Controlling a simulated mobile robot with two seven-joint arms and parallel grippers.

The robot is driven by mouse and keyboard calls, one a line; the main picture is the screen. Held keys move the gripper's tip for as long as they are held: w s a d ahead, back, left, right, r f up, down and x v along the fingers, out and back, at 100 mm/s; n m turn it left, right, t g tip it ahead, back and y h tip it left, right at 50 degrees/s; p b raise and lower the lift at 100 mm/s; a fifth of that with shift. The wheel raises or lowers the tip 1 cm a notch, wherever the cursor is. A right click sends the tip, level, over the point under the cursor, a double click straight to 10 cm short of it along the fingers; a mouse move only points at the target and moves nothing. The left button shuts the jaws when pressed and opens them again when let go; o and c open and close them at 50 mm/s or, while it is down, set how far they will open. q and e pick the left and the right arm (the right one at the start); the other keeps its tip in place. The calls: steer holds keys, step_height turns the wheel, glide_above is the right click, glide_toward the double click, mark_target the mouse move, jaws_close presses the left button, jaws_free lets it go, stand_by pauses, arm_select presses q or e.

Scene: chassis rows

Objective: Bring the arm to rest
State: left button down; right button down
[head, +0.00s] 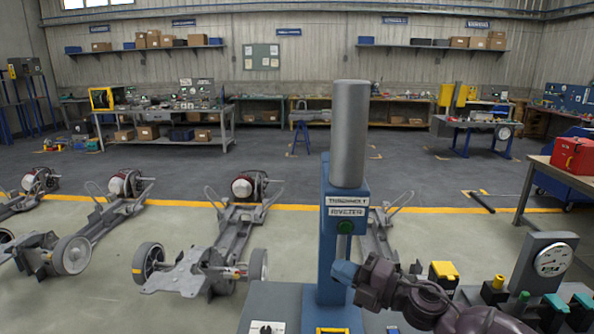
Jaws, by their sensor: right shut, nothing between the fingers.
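My right arm comes in from the bottom right of the head view. Its gripper (346,272) is shut, with nothing between the fingers. It is in front of the blue post of the riveter (347,192), below the green button; I cannot tell whether it touches the post. The riveter has a grey cylinder on top and a lettered plate on its front. My left gripper is not in view.
A grey bench (275,300) carries the riveter. A dial gauge (550,260) and a yellow-topped block (444,270) stand at the right. Chassis frames (190,272) with wheels stand on the floor at left. A red toolbox (574,157) sits on a table. Open floor lies behind.

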steer(key=s+d+f+m+t+h, duration=0.3)
steer(key=d+f+m+h, duration=0.25)
steer(key=m, duration=0.45)
steer(key=s+d+f+m+t+h, duration=0.3)
steer(key=d+f+m+h, duration=0.3)
steer(key=m, duration=0.4)
steer(key=s+d+f+m+g+h, duration=0.2)
steer(key=s+d+f+m, duration=0.1)
steer(key=s+f, duration=0.6)
steer(key=s+d+f+m+g+h, duration=0.2)
steer(key=s+f, duration=0.6)
steer(key=s, duration=0.4)
steer(key=d+m+h, duration=0.1)
steer(key=d+m, duration=0.1)
steer(key=m, duration=0.1)
steer(key=shift+s+f, duration=0.25)
steer(key=shift+f, duration=0.15)
